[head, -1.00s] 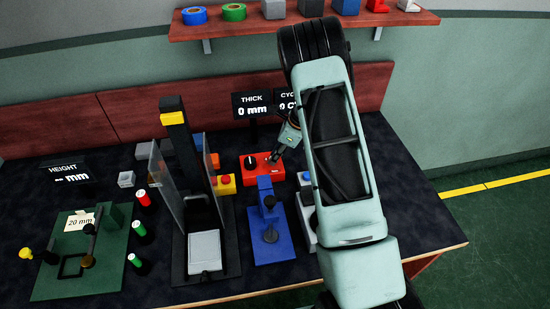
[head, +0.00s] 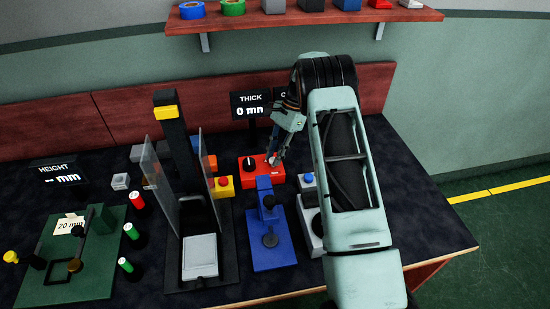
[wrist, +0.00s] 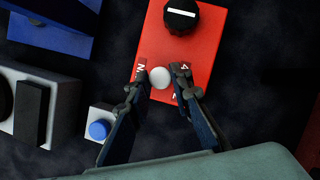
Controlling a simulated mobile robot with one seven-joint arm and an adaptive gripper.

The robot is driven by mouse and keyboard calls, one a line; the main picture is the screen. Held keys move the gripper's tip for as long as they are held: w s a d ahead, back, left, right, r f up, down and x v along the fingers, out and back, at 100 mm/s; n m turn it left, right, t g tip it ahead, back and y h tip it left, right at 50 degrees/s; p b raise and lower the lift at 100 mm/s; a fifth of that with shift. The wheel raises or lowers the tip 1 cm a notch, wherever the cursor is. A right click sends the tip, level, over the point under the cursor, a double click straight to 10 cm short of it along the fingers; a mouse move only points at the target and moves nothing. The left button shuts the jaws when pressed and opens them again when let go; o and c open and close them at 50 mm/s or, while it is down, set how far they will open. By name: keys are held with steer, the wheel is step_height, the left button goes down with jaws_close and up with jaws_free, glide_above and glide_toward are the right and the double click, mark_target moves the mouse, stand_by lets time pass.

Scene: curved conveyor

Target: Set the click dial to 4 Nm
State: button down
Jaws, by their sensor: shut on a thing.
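A red box (head: 252,175) stands on the dark bench; it fills the upper middle of the wrist view (wrist: 210,45). A black dial (wrist: 181,16) with a white pointer line sits at its far end; it also shows in the head view (head: 249,161). A small white round knob (wrist: 160,78) sits nearer me on the box, with a "4" label to its right and partly hidden labels around it. My gripper (wrist: 161,74) is shut on the white knob, one fingertip on each side. In the head view my gripper (head: 272,160) reaches the box's right end.
A blue fixture (head: 272,245) stands in front of the red box. A grey unit with a blue button (head: 308,179) is at its right. A yellow box with a red button (head: 223,187) and a clear-walled press are at its left. THICK display (head: 251,104) reads 0 behind.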

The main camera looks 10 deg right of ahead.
steer(key=shift+w+n+g+h+b, duration=0.1)
steer(key=shift+n+g+h+b, duration=0.25)
steer(key=shift+n, duration=1.15)
steer(key=shift+g, duration=0.25)
steer(key=c, duration=1.7)
jaws_free()
steer(key=shift+a, duration=0.1)
steer(key=shift+c, duration=0.2)
steer(key=v, duration=0.7)
steer(key=shift+r, duration=0.25)
